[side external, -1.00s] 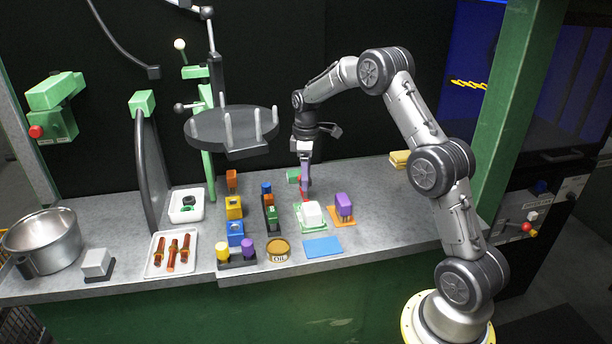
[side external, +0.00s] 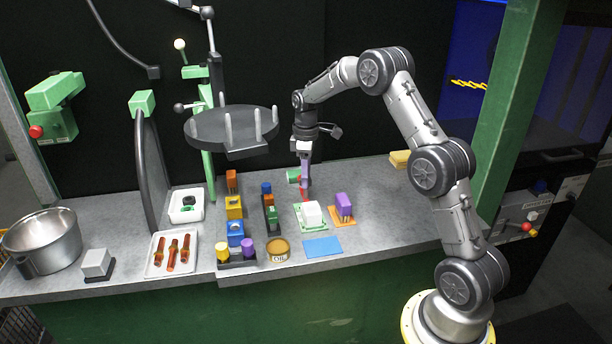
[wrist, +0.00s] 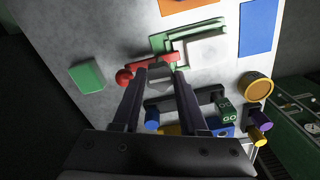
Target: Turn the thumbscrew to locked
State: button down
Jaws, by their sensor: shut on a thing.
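A red bar with a round red knob (wrist: 124,77), which I take to be the thumbscrew, lies at my fingertips beside the green fixture with the white block (wrist: 195,50). In the side view the red part (side external: 304,193) shows just under my gripper (side external: 304,187), behind the white block (side external: 312,212). In the wrist view my gripper (wrist: 160,71) points down at the fixture, with its fingers apart around a small part at the red bar. The fingers partly hide the grip and the lock position.
A green block (wrist: 87,76) stands left of the knob in the wrist view. A dark rack of coloured blocks (side external: 270,213), a purple block on orange (side external: 344,206), an oil tin (side external: 278,251) and a blue mat (side external: 322,247) are nearby. A round dark plate (side external: 232,130) overhangs to the left.

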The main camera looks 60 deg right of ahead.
jog(key=m, duration=1)
jog(key=shift+r, duration=0.1)
jog(key=m, duration=0.5)
jog(key=shift+m, duration=2.3)
jog(key=shift+c, duration=2.2)
grip_release()
